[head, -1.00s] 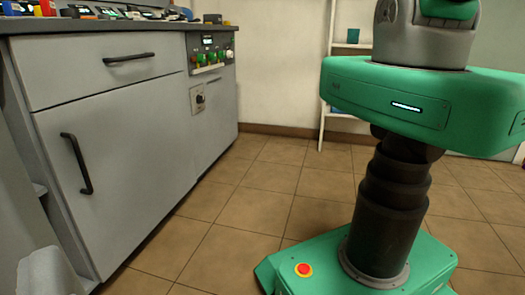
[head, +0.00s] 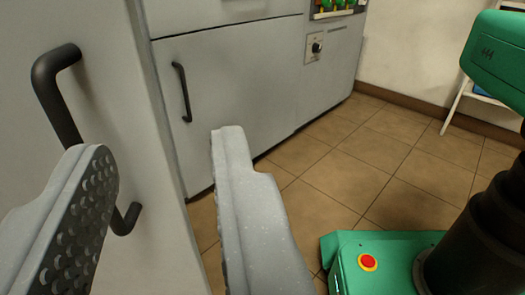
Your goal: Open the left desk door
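The left desk door (head: 110,90) is a grey panel filling the left of the view. It appears to stand out from the desk front, its right edge overlapping the desk behind; how far it is open I cannot tell. Its black bar handle (head: 57,105) is close to my gripper (head: 160,145). My gripper is open, with a wide gap and nothing held. The dimpled left finger hides the handle's middle; the handle's lower end shows just right of that finger. I cannot tell whether they touch. The right finger stands clear to the right, before the desk and floor.
The desk's other door (head: 235,85) has a black handle (head: 182,92) and is shut. A dial plate (head: 316,47) is on the desk front beside it. Tiled floor (head: 340,180) is free on the right. My green base and dark column are at the lower right.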

